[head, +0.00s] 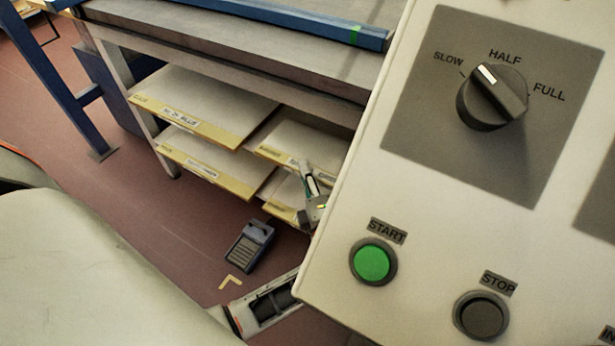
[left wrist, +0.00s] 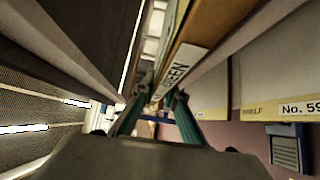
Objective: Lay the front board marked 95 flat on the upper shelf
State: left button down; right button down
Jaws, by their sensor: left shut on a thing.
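My left gripper (head: 311,196) is in the head view, at the right end of the lower shelving, partly cut off by the control panel. In the left wrist view its green-sided fingers (left wrist: 158,100) close on the edge of a board (left wrist: 196,40). A white tag on that edge ends in "EEN"; the rest is hidden. The upper shelf (head: 222,98) and a lower one (head: 225,168) have yellow front edges with white tags. A tag reading "No. 59" (left wrist: 300,108) shows in the left wrist view. I cannot make out a 95 anywhere. My right gripper is out of view.
A white control panel (head: 420,215) with a speed knob (head: 492,97), a green START button (head: 372,262) and a STOP button (head: 481,315) fills the right. A grey bench top (head: 230,40) lies above the shelves. A blue-grey device (head: 250,246) is on the reddish floor.

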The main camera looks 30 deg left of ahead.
pick_arm(q)
notch_tip(320, 180, down, 4)
jog(key=shift+r+b, duration=0.2)
jog(key=shift+b, duration=0.5)
jog(key=c, duration=2.4)
grip_release()
jog(key=shift+f, duration=0.2)
jog(key=shift+c, duration=0.2)
jog(key=o, duration=0.4)
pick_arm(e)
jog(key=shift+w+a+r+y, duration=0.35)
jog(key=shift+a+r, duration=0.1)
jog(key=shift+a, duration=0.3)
pick_arm(q)
jog(key=shift+r, duration=0.1)
